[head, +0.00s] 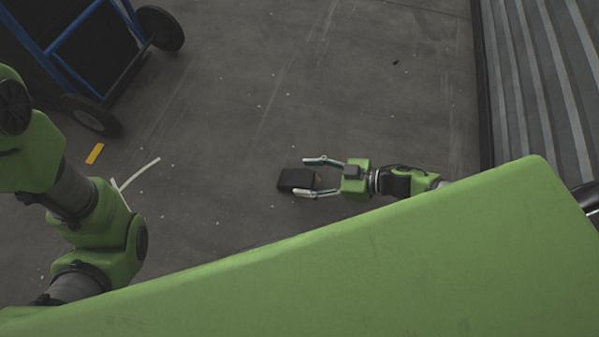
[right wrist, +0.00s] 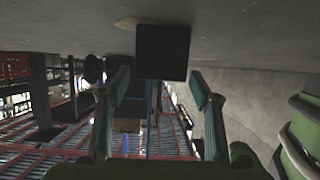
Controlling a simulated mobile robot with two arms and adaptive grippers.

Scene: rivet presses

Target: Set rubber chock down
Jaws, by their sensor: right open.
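The black rubber chock (head: 295,180) lies on the grey floor near the middle of the head view. In the right wrist view the chock (right wrist: 163,52) shows as a dark block against the floor, which is at the top of that picture. My right gripper (head: 306,177) is open, with its two fingers spread at the right end of the chock. In the right wrist view the fingers (right wrist: 160,80) stand wide apart, with a visible gap to the chock's sides.
A blue-framed cart (head: 85,45) with black wheels stands at the upper left. A yellow strip (head: 95,154) and thin pale strips (head: 135,174) lie on the floor. A ribbed grey metal surface (head: 545,80) runs along the right. The floor around the chock is mostly clear.

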